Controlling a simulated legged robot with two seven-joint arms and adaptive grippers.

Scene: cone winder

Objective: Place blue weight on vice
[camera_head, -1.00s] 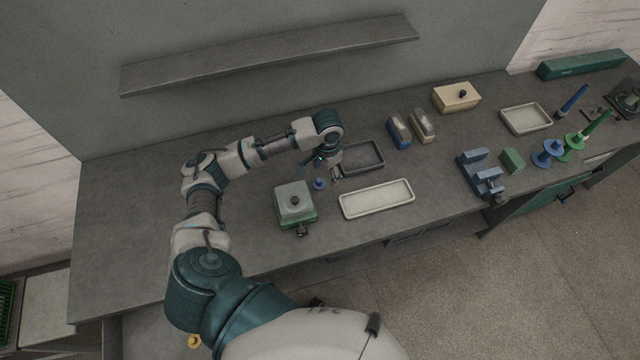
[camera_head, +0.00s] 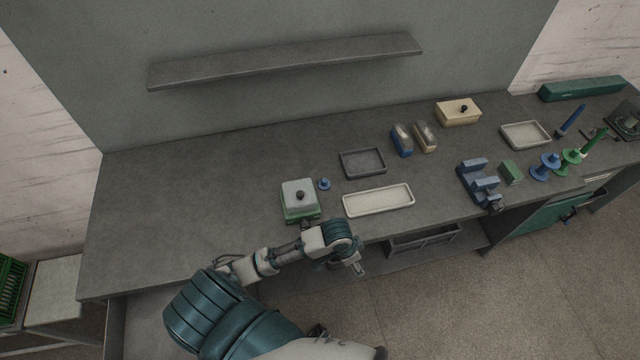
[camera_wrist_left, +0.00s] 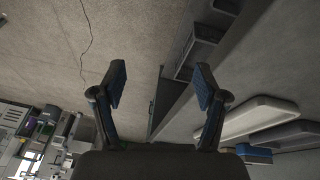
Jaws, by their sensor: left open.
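A small blue knobbed piece (camera_head: 324,184), which looks like the blue weight, stands on the bench just right of a green-and-grey box. The blue vice (camera_head: 478,184) sits farther right near the bench's front edge. My left gripper (camera_head: 358,268) is in front of the bench edge, apart from both. In the left wrist view its two fingers (camera_wrist_left: 160,88) are spread with nothing between them. My right gripper is not seen.
A green-and-grey box (camera_head: 299,200), a long white tray (camera_head: 378,214) and a dark tray (camera_head: 345,164) surround the blue piece. A small green block (camera_head: 511,172) and blue spindle (camera_head: 545,168) stand right of the vice. The bench's left part is clear.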

